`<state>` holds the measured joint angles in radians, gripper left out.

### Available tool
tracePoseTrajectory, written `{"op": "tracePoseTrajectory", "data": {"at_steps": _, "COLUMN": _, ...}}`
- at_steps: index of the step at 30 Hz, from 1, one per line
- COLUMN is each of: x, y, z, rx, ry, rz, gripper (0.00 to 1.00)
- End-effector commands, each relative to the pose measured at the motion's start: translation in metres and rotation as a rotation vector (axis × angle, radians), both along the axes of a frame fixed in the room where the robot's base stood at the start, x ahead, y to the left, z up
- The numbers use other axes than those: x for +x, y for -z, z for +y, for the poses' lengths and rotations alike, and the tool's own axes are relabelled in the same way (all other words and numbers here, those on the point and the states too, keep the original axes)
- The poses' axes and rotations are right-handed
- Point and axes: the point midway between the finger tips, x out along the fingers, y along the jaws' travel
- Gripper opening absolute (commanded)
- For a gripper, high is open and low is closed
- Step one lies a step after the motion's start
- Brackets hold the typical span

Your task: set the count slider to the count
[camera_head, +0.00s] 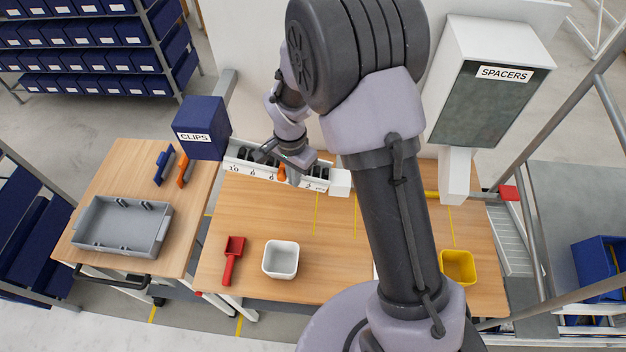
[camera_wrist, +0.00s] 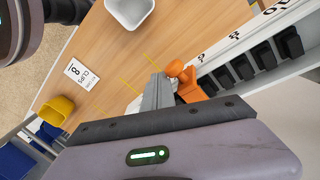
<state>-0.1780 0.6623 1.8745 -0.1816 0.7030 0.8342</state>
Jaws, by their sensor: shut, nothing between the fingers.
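The count slider is an orange block with a rounded knob (camera_wrist: 188,82) on a white numbered rail (camera_head: 246,166). In the head view my gripper (camera_head: 293,174) is over the rail, just right of the slider. A white card (camera_wrist: 82,73) on the table shows a large number that looks like 8, with smaller print, seemingly CLIPS.
A blue CLIPS box (camera_head: 202,128) stands at the rail's left end. A SPACERS dispenser (camera_head: 488,100) stands right. A red scoop (camera_head: 233,259), white tub (camera_head: 281,259) and yellow tub (camera_head: 458,267) are on the table. A grey tray (camera_head: 122,226) is on the left table.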

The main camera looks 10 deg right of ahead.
Motion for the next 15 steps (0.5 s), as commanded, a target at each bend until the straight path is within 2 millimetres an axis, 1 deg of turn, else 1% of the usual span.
{"op": "tracePoseTrajectory", "data": {"at_steps": 15, "x": 0.005, "y": -0.005, "z": 0.017, "rx": 0.0, "ry": 0.0, "rz": 0.0, "gripper": 0.0}}
